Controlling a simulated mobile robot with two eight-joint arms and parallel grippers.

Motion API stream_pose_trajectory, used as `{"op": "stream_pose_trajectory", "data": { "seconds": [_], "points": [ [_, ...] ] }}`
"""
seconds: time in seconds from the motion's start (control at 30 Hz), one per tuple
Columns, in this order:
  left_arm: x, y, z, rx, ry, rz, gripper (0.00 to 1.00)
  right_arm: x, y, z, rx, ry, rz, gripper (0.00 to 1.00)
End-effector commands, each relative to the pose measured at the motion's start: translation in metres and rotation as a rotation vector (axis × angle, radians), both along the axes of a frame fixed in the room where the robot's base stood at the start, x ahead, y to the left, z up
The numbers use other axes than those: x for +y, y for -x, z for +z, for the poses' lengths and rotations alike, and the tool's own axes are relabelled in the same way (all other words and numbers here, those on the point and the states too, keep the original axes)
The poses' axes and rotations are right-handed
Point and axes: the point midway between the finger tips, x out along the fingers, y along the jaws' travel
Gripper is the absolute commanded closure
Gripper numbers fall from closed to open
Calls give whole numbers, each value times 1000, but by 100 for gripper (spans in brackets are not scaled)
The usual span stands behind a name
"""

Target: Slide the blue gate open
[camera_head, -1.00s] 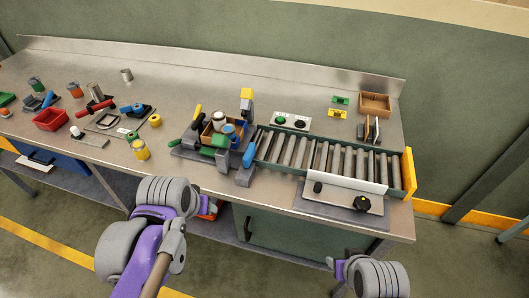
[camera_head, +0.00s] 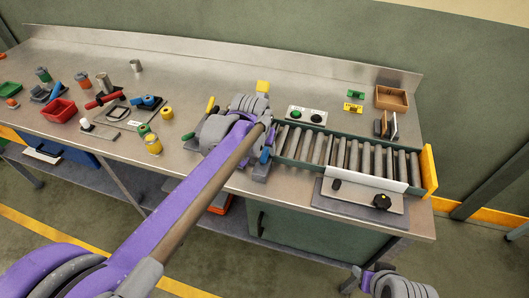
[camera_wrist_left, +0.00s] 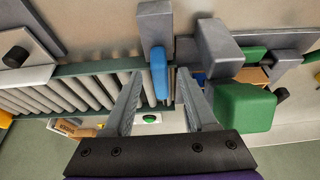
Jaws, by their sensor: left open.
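The blue gate (camera_wrist_left: 159,75) shows in the left wrist view as an upright blue block at the end of the roller conveyor (camera_wrist_left: 75,92), next to a grey post. In the head view a bit of the blue gate (camera_head: 265,155) shows beside my left wrist, at the conveyor's left end. My left gripper (camera_wrist_left: 160,82) is open, with one finger on each side of the blue piece in the wrist view. I cannot tell whether the fingers touch it. In the head view my left arm hides the fingers. Only part of my right arm shows at the lower right.
A green block (camera_wrist_left: 245,106) and a grey block (camera_wrist_left: 219,48) stand close to the left gripper's right finger. A button box (camera_head: 306,116) stands behind the conveyor. A yellow end plate (camera_head: 429,170) closes its right end. The bench's far left holds several tools and bins.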

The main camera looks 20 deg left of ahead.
Motion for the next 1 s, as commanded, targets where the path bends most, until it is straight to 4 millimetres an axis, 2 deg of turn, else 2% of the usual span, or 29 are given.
{"op": "stream_pose_trajectory", "data": {
  "seconds": [0.1,0.23,0.6,0.9,1.0],
  "points": [
    [0,-7,-17,0,0,0,43,0,1,-2,1,0,0,48],
    [0,-11,-28,-1,0,0,43,0,1,-2,1,0,0,48],
    [0,-13,-32,-1,0,0,44,0,1,-2,1,0,0,48],
    [0,-13,-32,-1,0,0,98,0,1,-2,1,0,0,48],
    [0,-13,-32,-1,0,0,100,0,1,-2,1,0,0,48]
  ]
}}
